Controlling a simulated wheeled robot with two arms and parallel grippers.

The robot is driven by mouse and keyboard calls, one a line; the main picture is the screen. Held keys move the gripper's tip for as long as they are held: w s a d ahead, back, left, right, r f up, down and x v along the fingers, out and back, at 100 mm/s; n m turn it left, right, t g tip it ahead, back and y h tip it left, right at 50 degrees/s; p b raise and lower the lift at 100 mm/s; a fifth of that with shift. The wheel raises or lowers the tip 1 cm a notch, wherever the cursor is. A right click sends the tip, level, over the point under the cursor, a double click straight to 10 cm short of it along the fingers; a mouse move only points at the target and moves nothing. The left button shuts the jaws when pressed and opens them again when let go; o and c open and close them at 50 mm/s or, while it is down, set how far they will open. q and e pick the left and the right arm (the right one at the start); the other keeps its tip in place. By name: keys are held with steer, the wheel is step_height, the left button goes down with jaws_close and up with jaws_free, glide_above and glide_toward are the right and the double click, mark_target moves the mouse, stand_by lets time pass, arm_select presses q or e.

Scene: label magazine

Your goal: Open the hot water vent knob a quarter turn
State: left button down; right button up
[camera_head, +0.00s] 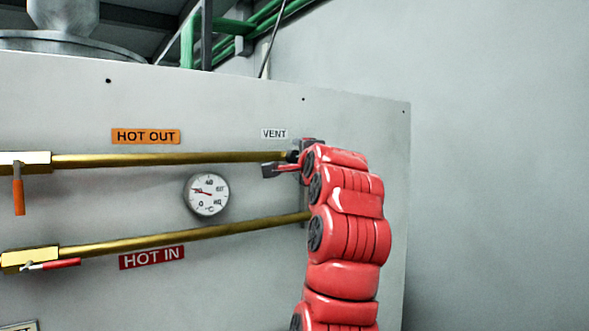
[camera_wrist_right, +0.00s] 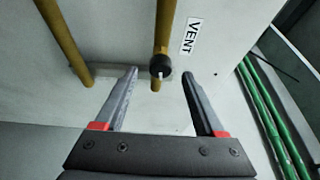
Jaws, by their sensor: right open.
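The hot water vent knob (camera_wrist_right: 161,65) is a small black round knob with a short white mark, at the end of a brass pipe in the right wrist view. In the head view the end of the upper pipe is largely covered by my right gripper (camera_head: 284,166). The white VENT label (camera_head: 274,133) is just above it and also shows in the right wrist view (camera_wrist_right: 191,36). In the right wrist view my right gripper (camera_wrist_right: 160,74) is open, with one finger on each side of the knob. Visible gaps separate the fingers from the knob. My left gripper is out of view.
The upper brass pipe (camera_head: 170,159) has an orange-handled valve (camera_head: 18,190) at left and a HOT OUT label (camera_head: 146,136). A round gauge (camera_head: 207,194) sits below. The lower pipe (camera_head: 180,235) carries a red-handled valve (camera_head: 50,265). The grey panel (camera_head: 230,100) ends at right.

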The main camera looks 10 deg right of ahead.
steer(key=s+b, duration=0.3)
steer(key=s, duration=0.9)
steer(key=shift+s+f, duration=0.2)
steer(key=shift+d, duration=0.1)
